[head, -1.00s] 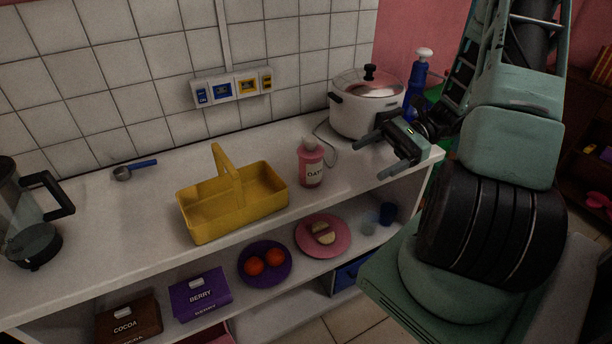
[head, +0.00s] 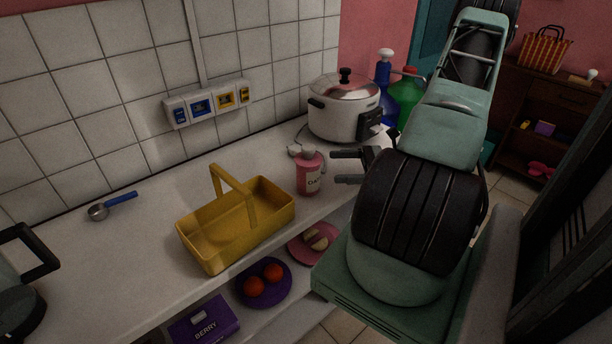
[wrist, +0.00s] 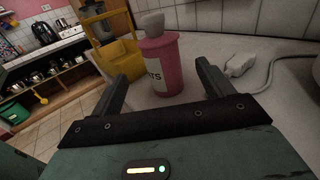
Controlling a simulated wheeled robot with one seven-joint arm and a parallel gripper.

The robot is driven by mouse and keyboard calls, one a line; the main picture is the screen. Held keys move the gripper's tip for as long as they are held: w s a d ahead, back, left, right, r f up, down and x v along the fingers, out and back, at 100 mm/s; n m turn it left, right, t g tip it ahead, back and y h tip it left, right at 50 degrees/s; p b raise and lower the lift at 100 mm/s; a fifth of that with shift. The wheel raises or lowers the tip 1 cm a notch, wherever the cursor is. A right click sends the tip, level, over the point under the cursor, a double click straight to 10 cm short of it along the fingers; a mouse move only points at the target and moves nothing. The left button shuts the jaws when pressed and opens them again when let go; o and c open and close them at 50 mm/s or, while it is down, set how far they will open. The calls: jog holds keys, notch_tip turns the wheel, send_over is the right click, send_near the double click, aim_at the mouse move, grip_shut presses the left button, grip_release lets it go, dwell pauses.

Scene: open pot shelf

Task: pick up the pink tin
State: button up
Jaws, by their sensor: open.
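The pink tin (head: 309,176) stands upright on the counter, with a pale lid knob and a white label, whose text is partly readable. In the wrist view the tin (wrist: 162,66) is ahead of my gripper, a little beyond the fingertips and roughly between their lines. My gripper (head: 340,166) is open and empty, just to the right of the tin in the head view. Its two fingers (wrist: 160,82) show spread apart in the wrist view. The tin appears not to be touched by either finger.
A yellow basket (head: 268,233) with a handle stands left of the tin. A white cooker (head: 335,121) stands behind it, with a white plug and cord (wrist: 240,62) nearby. A blue-handled scoop (head: 112,204) lies far left. Plates with food sit on the shelf below.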

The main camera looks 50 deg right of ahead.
aim_at(300, 169)
jog(key=p+x, duration=0.1)
jog(key=x, duration=0.4)
jog(key=p+x, duration=0.2)
jog(key=x, duration=0.3)
jog(key=shift+w+a+f, duration=0.2)
jog(key=shift+w+f, duration=0.05)
jog(key=shift+w, duration=0.05)
jog(key=c, duration=1.2)
